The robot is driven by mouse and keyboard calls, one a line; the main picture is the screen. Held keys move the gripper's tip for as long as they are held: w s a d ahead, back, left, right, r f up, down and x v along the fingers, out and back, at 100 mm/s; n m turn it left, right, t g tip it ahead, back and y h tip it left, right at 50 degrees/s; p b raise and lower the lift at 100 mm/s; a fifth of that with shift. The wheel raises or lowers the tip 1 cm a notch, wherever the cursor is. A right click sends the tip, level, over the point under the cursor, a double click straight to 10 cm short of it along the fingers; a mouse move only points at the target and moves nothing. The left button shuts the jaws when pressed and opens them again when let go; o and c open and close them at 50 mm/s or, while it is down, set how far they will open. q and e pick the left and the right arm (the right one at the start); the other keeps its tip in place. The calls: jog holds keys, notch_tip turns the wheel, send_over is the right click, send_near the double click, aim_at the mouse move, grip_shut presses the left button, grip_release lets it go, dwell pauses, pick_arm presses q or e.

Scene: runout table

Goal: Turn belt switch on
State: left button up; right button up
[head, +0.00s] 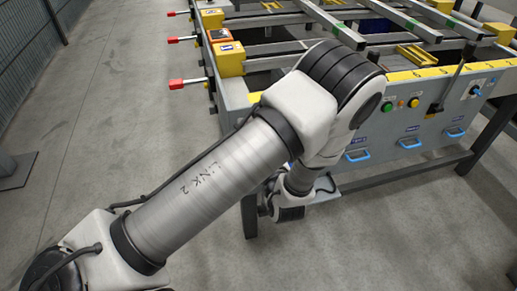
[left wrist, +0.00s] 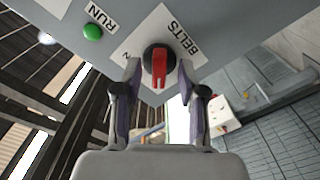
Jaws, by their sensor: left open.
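The belt switch (left wrist: 159,66) is a round black knob with a red bar handle, on a white plate lettered BELTS (left wrist: 187,38) in the left wrist view. The bar runs nearly up and down in that picture. Part of a second label, ending in N, shows left of the knob. My left gripper (left wrist: 160,78) is open, with one finger on each side of the knob. I cannot tell whether the fingers touch it. In the head view my left arm hides the switch, and the gripper fingers do not show. My right gripper is not in view.
A green button (left wrist: 92,32) marked RUN sits near the switch. The grey runout table (head: 345,122) has more buttons, a lever (head: 449,85) and blue handles (head: 410,143) on its front. Red-tipped levers (head: 180,83) stick out at its left. Floor is clear at left.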

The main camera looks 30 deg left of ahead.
pick_arm(q)
jog(key=shift+w+a+r, duration=0.1)
jog(key=shift+w+a, duration=0.3)
jog(key=shift+a, duration=0.1)
grip_shut()
jog(key=shift+m, duration=0.3)
jog(key=shift+a+m+p, duration=0.1)
jog(key=shift+m+p, duration=2.7)
jog(key=shift+m, duration=5.8)
